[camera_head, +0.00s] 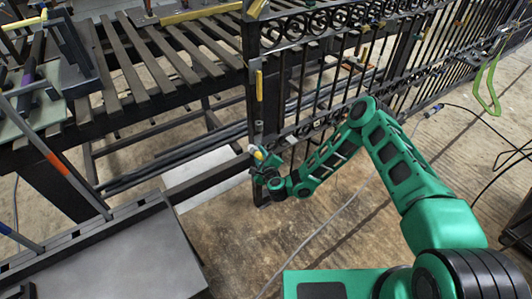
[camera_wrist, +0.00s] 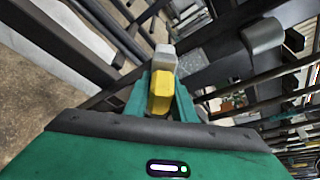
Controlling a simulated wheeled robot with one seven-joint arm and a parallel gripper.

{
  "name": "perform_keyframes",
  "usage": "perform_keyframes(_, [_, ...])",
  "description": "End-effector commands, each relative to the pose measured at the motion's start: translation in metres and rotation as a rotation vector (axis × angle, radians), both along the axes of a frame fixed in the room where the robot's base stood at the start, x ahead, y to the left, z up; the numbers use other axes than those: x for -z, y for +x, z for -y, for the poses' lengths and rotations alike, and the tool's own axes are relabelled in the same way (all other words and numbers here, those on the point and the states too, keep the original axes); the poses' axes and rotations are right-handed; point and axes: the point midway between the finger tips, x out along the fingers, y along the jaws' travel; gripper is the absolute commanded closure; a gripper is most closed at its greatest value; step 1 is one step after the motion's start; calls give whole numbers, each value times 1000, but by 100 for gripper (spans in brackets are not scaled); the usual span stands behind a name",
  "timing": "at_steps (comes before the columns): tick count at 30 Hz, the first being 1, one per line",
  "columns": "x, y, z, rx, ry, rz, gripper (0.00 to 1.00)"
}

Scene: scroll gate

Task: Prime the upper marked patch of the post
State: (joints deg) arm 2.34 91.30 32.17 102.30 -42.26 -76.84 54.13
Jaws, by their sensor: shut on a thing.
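My gripper (camera_head: 262,160) is shut on a yellow-handled tool (camera_wrist: 160,92) with a pale grey block-like tip (camera_wrist: 164,55). In the head view the tool's yellow part (camera_head: 258,155) shows at the lower part of the dark post (camera_head: 252,104) at the gate's left end. In the wrist view a mottled grey patch (camera_wrist: 191,62) lies on dark metal just right of the tip. I cannot tell whether the tip touches it, or whether it is the upper or lower patch. A yellow piece (camera_head: 259,85) shows higher on the post.
The black scrollwork gate (camera_head: 335,75) runs right from the post. A slatted dark rack (camera_head: 165,65) stands at left, with a dark metal table (camera_head: 120,262) in front. A green hose loop (camera_head: 488,85) hangs at right. Cables lie on the open floor (camera_head: 310,235).

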Motion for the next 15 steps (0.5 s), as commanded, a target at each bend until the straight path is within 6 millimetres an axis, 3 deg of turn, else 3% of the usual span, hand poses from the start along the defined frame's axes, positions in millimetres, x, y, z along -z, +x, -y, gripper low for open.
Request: perform_keyframes(15, [-14, 5, 4, 3, -1, 0, 95])
